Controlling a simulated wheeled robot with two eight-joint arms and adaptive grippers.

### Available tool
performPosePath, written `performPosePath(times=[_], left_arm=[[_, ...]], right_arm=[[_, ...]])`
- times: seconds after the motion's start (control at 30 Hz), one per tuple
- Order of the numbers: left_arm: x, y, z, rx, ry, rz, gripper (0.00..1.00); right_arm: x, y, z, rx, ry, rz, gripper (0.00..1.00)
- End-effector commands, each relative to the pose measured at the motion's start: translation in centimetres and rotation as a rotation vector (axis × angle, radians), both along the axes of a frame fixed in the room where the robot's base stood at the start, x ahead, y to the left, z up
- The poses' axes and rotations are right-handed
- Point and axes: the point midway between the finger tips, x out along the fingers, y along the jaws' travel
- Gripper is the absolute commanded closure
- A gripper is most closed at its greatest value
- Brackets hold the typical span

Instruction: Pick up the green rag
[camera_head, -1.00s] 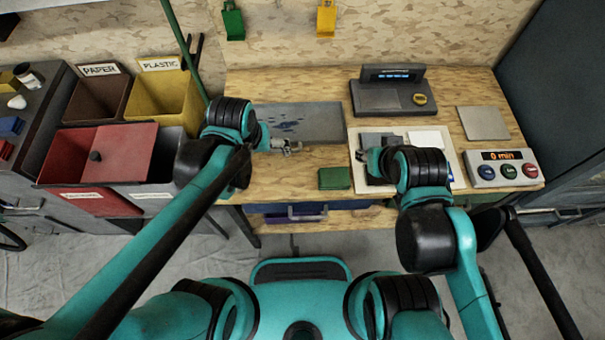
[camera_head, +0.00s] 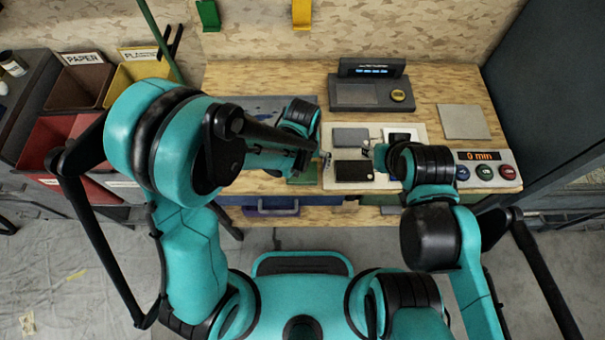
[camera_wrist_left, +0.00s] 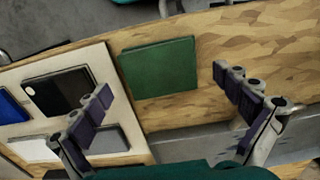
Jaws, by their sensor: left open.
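The green rag (camera_wrist_left: 158,68) lies flat on the wooden bench, square and folded. In the head view my left arm covers most of it, and only a part of the rag (camera_head: 304,174) shows. My left gripper (camera_wrist_left: 162,84) is open and empty above the bench, its two fingers on either side of the rag in the wrist view, not touching it. In the head view the left gripper (camera_head: 325,161) is beside the white board's left edge. My right gripper (camera_head: 371,150) is over the white board, partly hidden by its own arm; its jaws are unclear.
The white board (camera_head: 330,184) right of the rag holds a black phone-like item (camera_head: 353,171) and several flat items. A grey device (camera_head: 370,92) stands behind. A button panel (camera_head: 487,170) is at right. Bins (camera_head: 82,80) stand at left. The bench's front edge is near the rag.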

Motion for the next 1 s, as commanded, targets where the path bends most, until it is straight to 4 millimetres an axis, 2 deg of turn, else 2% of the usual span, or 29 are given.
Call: performPosePath(times=[0.03, 0.1, 0.37, 0.53, 0.57, 0.87, 1.0], left_arm=[[0.0, 0.0, -1.3, 0.000, 0.000, 0.000, 0.00], [0.1, 0.0, -2.1, 0.000, 0.000, 0.000, 0.00], [0.0, 0.0, -2.3, 0.000, -0.001, 0.000, 0.00], [0.0, 0.0, -2.3, 0.000, -0.001, 0.000, 0.45], [0.0, 0.0, -2.3, 0.000, -0.001, 0.000, 0.47], [0.0, 0.0, -2.2, 0.000, -0.001, 0.000, 0.48], [0.0, 0.0, -1.5, 0.000, -0.001, 0.000, 0.48]], right_arm=[[0.0, 0.0, -0.8, 0.000, 0.000, 0.000, 0.60], [0.0, 0.0, -1.1, 0.000, 0.000, 0.000, 0.60], [0.0, 0.0, -1.0, 0.000, 0.000, 0.000, 0.60], [0.0, 0.0, -1.0, 0.000, 0.000, 0.000, 0.60], [0.0, 0.0, -1.0, 0.000, 0.000, 0.000, 0.60], [0.0, 0.0, -1.0, 0.000, 0.000, 0.000, 0.60], [0.0, 0.0, -0.6, 0.000, 0.000, 0.000, 0.60]])
